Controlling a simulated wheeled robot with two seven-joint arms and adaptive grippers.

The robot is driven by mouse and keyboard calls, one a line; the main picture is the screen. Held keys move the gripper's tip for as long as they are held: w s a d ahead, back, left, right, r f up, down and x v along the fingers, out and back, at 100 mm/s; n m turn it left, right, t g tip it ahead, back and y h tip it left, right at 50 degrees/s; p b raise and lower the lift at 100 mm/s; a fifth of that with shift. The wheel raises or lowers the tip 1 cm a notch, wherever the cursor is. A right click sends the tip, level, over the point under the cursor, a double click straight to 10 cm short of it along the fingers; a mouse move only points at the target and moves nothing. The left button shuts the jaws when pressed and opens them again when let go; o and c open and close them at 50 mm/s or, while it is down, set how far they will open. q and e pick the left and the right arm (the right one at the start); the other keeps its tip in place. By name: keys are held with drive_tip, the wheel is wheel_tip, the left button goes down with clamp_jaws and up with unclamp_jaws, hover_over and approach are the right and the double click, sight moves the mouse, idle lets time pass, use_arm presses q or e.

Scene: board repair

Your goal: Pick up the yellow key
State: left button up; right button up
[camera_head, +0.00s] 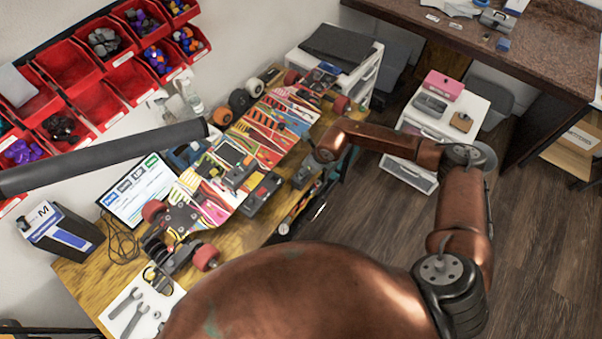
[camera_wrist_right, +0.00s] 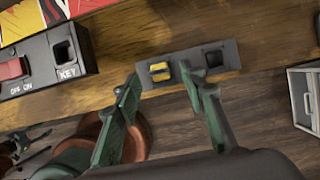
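The yellow key (camera_wrist_right: 160,72) sits in the left part of a dark grey holder (camera_wrist_right: 188,67) at the table edge in the wrist view. The holder's right part has an empty dark square slot. My right gripper (camera_wrist_right: 163,79) is open, its two green-grey fingers apart, one to each side of the key's position in the picture. In the head view my right gripper (camera_head: 304,176) is small and dark at the table's right edge, and the key cannot be made out. My left gripper is not in view.
A black box (camera_wrist_right: 45,68) with a red OFF/ON switch and a slot marked KEY stands left of the holder. In the head view a skateboard (camera_head: 235,160) covers much of the wooden table (camera_head: 92,285). A dark tube (camera_head: 100,160) crosses from the left.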

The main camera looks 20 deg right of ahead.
drive_tip(key=shift+x, duration=1.15)
drive_tip(key=shift+c, duration=0.6)
clamp_jaws()
